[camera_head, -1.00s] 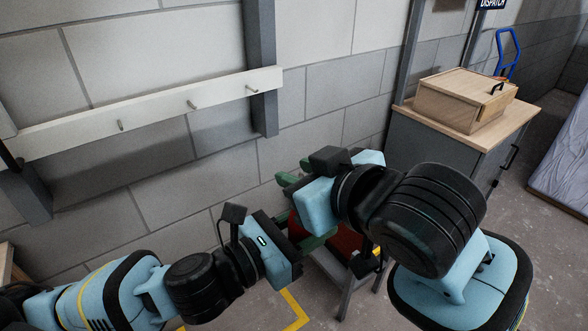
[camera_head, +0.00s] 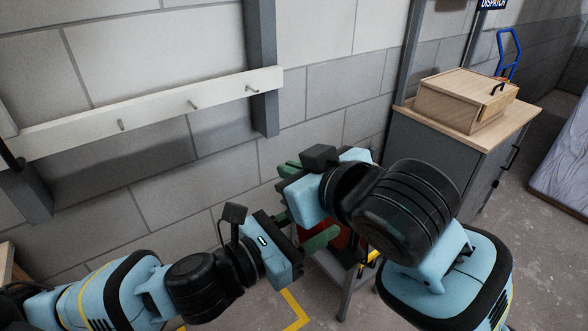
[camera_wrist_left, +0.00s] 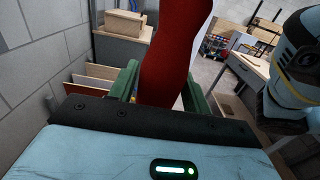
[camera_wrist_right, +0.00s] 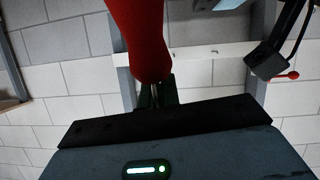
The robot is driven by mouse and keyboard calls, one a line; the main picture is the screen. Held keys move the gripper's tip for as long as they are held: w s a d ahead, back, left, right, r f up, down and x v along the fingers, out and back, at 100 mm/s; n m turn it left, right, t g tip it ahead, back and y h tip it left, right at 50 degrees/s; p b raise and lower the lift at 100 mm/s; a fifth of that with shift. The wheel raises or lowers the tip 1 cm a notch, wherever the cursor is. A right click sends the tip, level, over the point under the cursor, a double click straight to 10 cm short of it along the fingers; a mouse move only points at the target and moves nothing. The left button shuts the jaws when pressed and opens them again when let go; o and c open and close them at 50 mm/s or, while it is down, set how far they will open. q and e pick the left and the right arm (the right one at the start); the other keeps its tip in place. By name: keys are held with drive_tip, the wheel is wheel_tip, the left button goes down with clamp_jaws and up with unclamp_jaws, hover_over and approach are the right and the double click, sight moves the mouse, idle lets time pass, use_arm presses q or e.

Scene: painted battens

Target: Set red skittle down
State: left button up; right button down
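The red skittle (camera_wrist_left: 168,55), red with a white part higher up, stands large between the two green fingers of my left gripper (camera_wrist_left: 160,90) in the left wrist view. Those fingers look spread, one on either side of it; whether they touch it is unclear.
A grey stand (camera_head: 347,285) is below my grippers. A white peg rail (camera_head: 150,112) runs along the block wall on the left. A grey cabinet (camera_head: 440,165) with a wooden box (camera_head: 462,102) on top stands at the right. A mattress-like slab leans farther right.

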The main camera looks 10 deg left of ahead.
use_arm(q)
drive_tip(key=o, duration=0.3)
drive_tip(key=shift+o, duration=0.2)
